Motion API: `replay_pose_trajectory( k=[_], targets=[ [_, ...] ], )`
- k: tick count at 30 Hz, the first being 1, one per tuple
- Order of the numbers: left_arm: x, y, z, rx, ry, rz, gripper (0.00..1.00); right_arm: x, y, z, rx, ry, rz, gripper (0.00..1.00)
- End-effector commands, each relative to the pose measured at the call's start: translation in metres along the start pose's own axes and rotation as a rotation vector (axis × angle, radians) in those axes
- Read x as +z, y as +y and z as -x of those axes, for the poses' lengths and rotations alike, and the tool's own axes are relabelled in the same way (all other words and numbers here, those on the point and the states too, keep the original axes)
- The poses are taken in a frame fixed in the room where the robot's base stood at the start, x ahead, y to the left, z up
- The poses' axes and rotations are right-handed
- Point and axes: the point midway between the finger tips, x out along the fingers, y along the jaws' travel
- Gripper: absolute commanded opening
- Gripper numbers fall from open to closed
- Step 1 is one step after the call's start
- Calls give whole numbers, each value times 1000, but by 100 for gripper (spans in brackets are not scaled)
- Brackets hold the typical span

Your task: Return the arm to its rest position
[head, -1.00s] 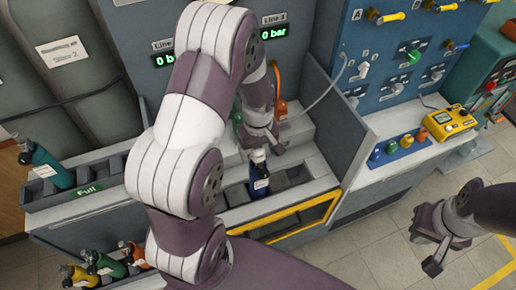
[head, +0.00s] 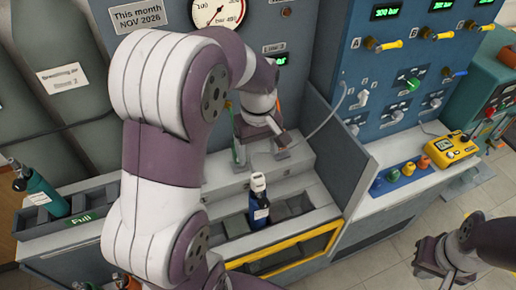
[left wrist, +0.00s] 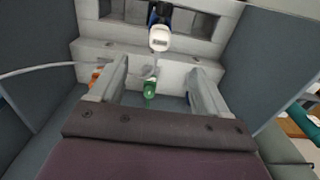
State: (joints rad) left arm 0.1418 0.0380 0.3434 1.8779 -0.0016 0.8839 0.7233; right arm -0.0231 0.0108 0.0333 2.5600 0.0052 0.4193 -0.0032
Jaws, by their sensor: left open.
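My left arm fills the left centre of the head view. My left gripper (head: 262,156) is open and empty, above the bench's back ledge and behind the blue bottle (head: 260,214). The bottle has a white top and stands upright in the tray, apart from the fingers. In the left wrist view, the spread fingers (left wrist: 158,92) have a green fitting (left wrist: 150,90) showing between them, and the bottle's white top (left wrist: 159,40) lies beyond. My right gripper (head: 440,271) is at the lower right over the floor, fingers apart and empty.
The slotted bench tray has a yellow-edged front (head: 290,248). A grey side wall (head: 340,160) stands right of it. A thin hose (head: 318,124) arcs nearby. A blue valve panel (head: 410,70) and a yellow device (head: 451,150) are at right. A teal bottle (head: 42,190) is at left.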

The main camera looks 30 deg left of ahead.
Motion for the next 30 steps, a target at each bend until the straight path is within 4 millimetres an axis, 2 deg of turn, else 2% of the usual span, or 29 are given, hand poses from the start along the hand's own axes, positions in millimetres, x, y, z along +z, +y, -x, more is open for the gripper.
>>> replay_pose_trajectory(
  k=[11,14,17,21,25,30],
  targets=[
    [0,0,0,0,0,-7,76,0,0,0,0,0,0,0],
    [-4,3,-4,23,30,-135,76,0,0,0,0,0,0,0],
    [18,-8,-24,44,71,-428,76,0,0,0,0,0,0,0],
    [63,-24,-43,55,115,-765,76,0,0,-2,0,0,0,0],
    [94,-37,-50,54,109,-868,76,0,0,-2,0,0,0,0],
    [98,-33,-48,57,112,-889,76,0,0,-2,0,0,0,0]
  ],
)
